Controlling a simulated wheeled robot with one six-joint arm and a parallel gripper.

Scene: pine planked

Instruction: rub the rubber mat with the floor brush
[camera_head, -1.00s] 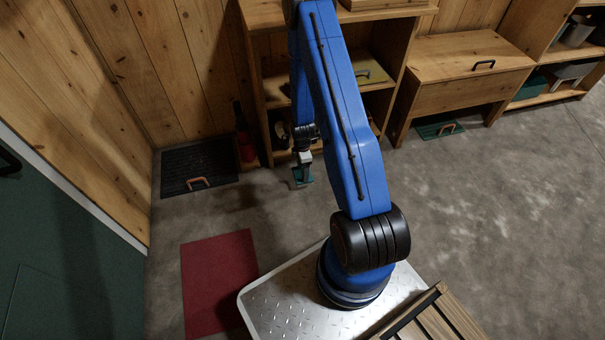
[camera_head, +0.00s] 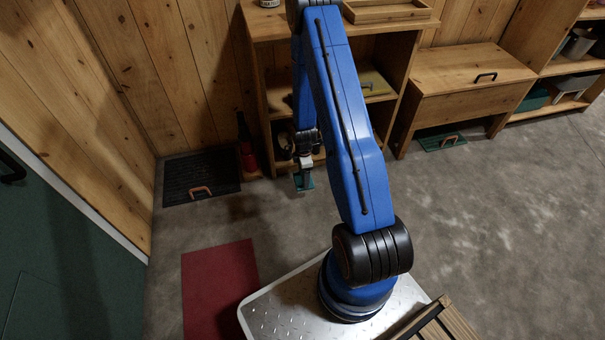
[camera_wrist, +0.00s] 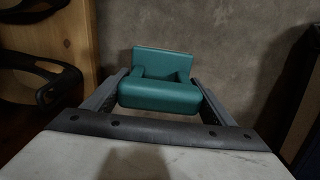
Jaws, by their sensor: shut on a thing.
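My gripper (camera_head: 303,184) hangs over the floor in front of the open shelf in the head view. It is shut on a teal block with a raised handle-like part, which I take for the floor brush (camera_wrist: 160,95). The brush also shows as a small teal patch in the head view (camera_head: 306,183); its underside is hidden. A black ribbed mat, likely the rubber mat (camera_head: 185,172), lies flat in the corner by the plank wall, left of my gripper and apart from it.
A red mat (camera_head: 220,285) lies on the floor nearer to me. The wooden shelf (camera_head: 259,110) stands behind my gripper, with a dark red object (camera_head: 247,158) beside it. A bench (camera_head: 455,99) stands right. Floor between gripper and black mat looks clear.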

